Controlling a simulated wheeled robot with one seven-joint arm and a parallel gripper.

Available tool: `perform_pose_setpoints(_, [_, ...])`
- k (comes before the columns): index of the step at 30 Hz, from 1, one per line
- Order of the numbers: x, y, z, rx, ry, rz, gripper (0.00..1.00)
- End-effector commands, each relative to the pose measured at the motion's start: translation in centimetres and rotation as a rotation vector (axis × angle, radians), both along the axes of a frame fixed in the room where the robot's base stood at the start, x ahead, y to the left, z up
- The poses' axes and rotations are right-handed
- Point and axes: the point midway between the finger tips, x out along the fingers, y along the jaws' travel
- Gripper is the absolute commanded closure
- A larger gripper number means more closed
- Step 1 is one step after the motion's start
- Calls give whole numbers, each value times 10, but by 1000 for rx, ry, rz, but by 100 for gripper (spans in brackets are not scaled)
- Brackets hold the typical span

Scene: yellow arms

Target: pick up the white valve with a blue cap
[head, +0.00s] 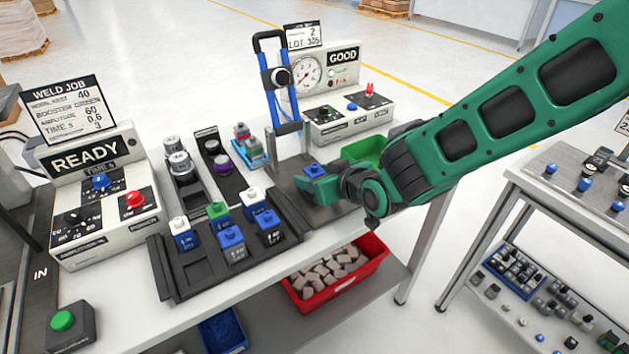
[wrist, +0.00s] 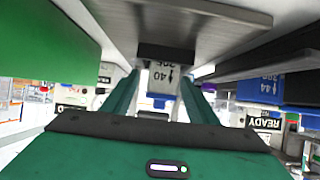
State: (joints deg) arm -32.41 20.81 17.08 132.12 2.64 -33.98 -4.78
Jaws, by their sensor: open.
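My gripper (head: 318,187) is low over the grey plate in front of the blue-framed press, at the right end of the bench. A small blue cap (head: 312,169) shows at its fingers in the head view; the body under it is hidden. In the wrist view my open gripper (wrist: 162,92) has its two green fingers on either side of a white valve body (wrist: 163,78) with a printed label. Whether the fingers touch it I cannot tell.
A black rack (head: 190,278) holds several blue or white valves to the left of my gripper. The press (head: 272,85) stands behind it, with a gauge box (head: 345,80) and a green bin (head: 364,150) close by. A red bin (head: 340,278) sits below the bench.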

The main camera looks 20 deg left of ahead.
Motion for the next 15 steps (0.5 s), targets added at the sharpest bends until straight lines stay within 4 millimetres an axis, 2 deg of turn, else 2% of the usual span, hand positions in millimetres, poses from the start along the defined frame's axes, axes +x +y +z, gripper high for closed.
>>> perform_pose_setpoints(7, [1, 1, 0, 0, 0, 0, 47])
perform_pose_setpoints(12, [1, 1, 0, 0, 0, 0, 88])
perform_pose_setpoints(13, [1, 1, 0, 0, 0, 0, 92])
perform_pose_setpoints(15, [1, 1, 0, 0, 0, 0, 96])
